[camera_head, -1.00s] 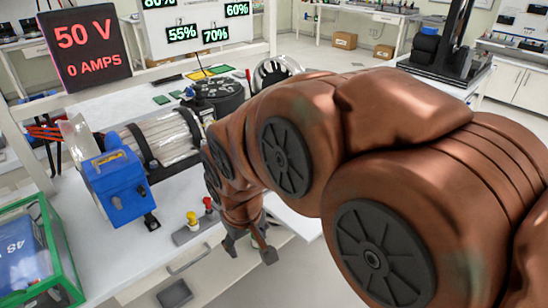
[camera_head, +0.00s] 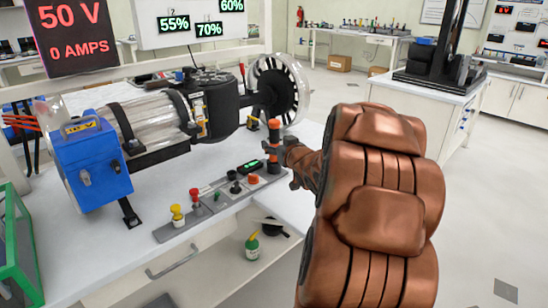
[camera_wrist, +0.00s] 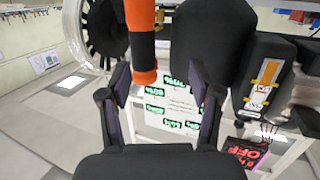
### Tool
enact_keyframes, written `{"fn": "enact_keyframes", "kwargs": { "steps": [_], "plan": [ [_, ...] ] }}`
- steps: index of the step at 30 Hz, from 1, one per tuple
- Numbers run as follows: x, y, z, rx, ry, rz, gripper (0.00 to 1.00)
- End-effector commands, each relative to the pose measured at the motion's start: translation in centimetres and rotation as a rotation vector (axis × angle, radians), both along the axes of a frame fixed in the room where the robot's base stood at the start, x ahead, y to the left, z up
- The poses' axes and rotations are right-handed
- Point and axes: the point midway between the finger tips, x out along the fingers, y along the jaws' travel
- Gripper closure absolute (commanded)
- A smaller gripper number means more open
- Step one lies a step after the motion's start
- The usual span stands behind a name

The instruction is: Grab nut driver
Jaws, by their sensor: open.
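An upright orange and black tool (camera_head: 273,134), which looks like the nut driver, shows in the head view near the right end of the motor rig. I cannot tell whether either finger touches the tool.
The motor rig with its blue box (camera_head: 92,160) and a spoked wheel (camera_head: 280,88) stands on the white bench. A panel with coloured knobs (camera_head: 215,200) lies along the front edge. A green bottle (camera_head: 252,246) stands on a lower shelf. The floor at right is clear.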

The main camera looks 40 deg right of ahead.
Motion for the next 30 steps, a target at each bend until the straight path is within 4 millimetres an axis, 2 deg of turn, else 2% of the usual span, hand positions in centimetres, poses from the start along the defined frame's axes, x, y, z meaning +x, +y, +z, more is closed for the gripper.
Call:
{"fn": "enact_keyframes", "kwargs": {
  "steps": [1,3,10,23,30],
  "plan": [
    [-0.4,-1.0,-0.8,-0.003,-0.039,0.004,0.37],
    [-0.6,-1.6,-0.5,-0.01,-0.089,0.016,0.37],
    [-0.8,-2.6,0.0,-0.021,-0.16,0.036,0.37],
    [2.1,-3.5,0.0,-0.019,-0.159,0.037,0.37],
    [4.9,-4.4,0.0,-0.02,-0.159,0.038,0.37]
  ]
}}
